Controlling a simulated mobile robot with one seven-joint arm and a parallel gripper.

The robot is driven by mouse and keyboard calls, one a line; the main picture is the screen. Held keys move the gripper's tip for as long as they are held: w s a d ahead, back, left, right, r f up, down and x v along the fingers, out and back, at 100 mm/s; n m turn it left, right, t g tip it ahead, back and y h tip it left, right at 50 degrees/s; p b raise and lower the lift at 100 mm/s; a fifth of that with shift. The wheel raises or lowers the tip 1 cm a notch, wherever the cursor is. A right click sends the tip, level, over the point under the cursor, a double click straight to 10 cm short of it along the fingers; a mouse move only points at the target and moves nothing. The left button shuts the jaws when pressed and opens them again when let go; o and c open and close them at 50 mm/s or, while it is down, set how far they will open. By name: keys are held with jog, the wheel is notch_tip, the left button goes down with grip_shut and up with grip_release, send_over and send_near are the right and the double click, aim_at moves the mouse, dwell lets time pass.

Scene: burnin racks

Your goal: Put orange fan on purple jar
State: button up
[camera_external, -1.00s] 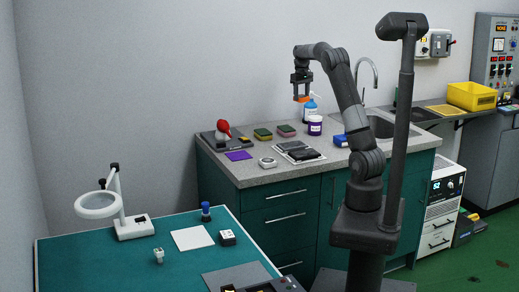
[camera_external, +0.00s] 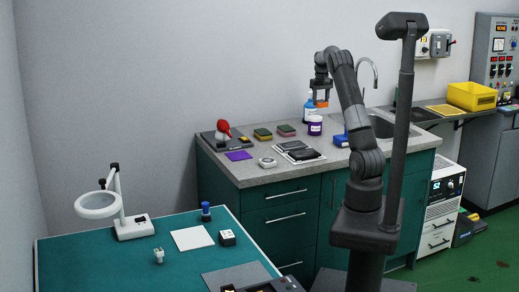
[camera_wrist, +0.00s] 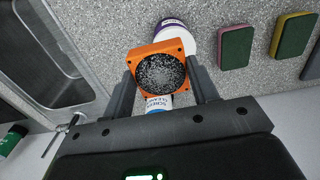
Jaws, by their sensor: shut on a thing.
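The orange fan (camera_external: 321,104) is a square frame with a dark speckled round middle; it also shows in the wrist view (camera_wrist: 139,57). My gripper (camera_external: 321,95) is shut on it, with one finger on each side in the wrist view (camera_wrist: 160,88). The purple jar (camera_external: 315,127) has a white lid and stands upright on the grey counter. In the external view the fan is above the jar and slightly right of its middle. In the wrist view the fan hides part of the jar (camera_wrist: 182,40). A gap between them is hard to judge.
A blue-labelled bottle (camera_external: 308,108) stands close behind the jar; its white label shows below the fan in the wrist view. Two sponges (camera_external: 286,130) lie to the left. A blue box (camera_external: 340,140) and the sink (camera_external: 382,127) are to the right.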

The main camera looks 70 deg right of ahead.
aim_at(315, 117)
jog(key=w+f, duration=0.1)
jog(key=w, duration=0.1)
jog(key=shift+w+a+f, duration=0.1)
jog(key=shift+w+f, duration=0.2)
jog(key=shift+f, duration=1.95)
jog(key=shift+f, duration=0.15)
jog(key=o, duration=1)
notch_tip(315, 117, up, 12)
jog(key=shift+f, duration=0.25)
jog(key=shift+r, duration=0.4)
